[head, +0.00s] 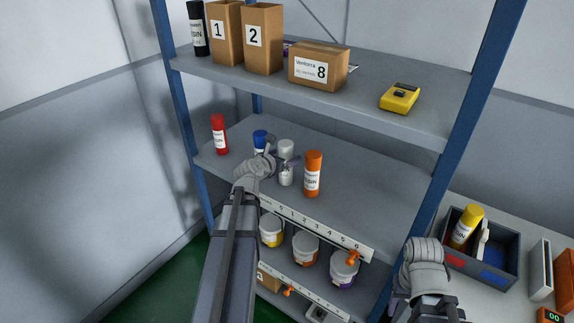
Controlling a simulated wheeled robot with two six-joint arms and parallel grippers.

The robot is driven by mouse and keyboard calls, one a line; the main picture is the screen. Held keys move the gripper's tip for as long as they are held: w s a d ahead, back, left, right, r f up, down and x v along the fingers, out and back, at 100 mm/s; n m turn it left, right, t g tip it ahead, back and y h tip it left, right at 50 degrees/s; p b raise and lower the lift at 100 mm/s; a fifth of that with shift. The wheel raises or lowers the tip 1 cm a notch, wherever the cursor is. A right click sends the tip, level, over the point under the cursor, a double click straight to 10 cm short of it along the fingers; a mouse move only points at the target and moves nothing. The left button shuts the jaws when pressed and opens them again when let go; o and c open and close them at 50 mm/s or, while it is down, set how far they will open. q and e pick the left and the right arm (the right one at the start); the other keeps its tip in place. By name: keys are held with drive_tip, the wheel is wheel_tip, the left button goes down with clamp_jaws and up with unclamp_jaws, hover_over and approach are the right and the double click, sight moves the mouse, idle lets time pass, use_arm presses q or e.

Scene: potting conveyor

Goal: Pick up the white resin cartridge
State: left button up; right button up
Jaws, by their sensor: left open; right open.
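The white resin cartridge (286,177) stands upright on the middle shelf, between a blue cartridge (260,138) and an orange cartridge (313,175). My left gripper (276,160) is open right at the white cartridge, on its left and front side. A grey finger seems to cross the cartridge below its cap; I cannot tell whether it touches. The gripper also hides much of the blue cartridge. My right gripper (425,250) is open and empty, low at the right, in front of the shelf's right post and away from the cartridges.
A red cartridge (219,135) stands at the middle shelf's left end. The upper shelf (360,105) holds boxes, a black cartridge and a yellow device. Tubs sit below. A grey bin (505,262) with a yellow cartridge stands at right. The middle shelf's right half is clear.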

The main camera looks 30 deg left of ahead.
use_arm(q)
drive_tip(key=b+x, duration=0.1)
drive_tip(key=x, duration=0.1)
drive_tip(key=b+x, duration=0.1)
drive_tip(key=x, duration=0.2)
drive_tip(key=shift+w+a+f, duration=0.15)
drive_tip(key=shift+w+f, duration=0.05)
drive_tip(key=shift+f, duration=0.1)
clamp_jaws()
idle(0.6)
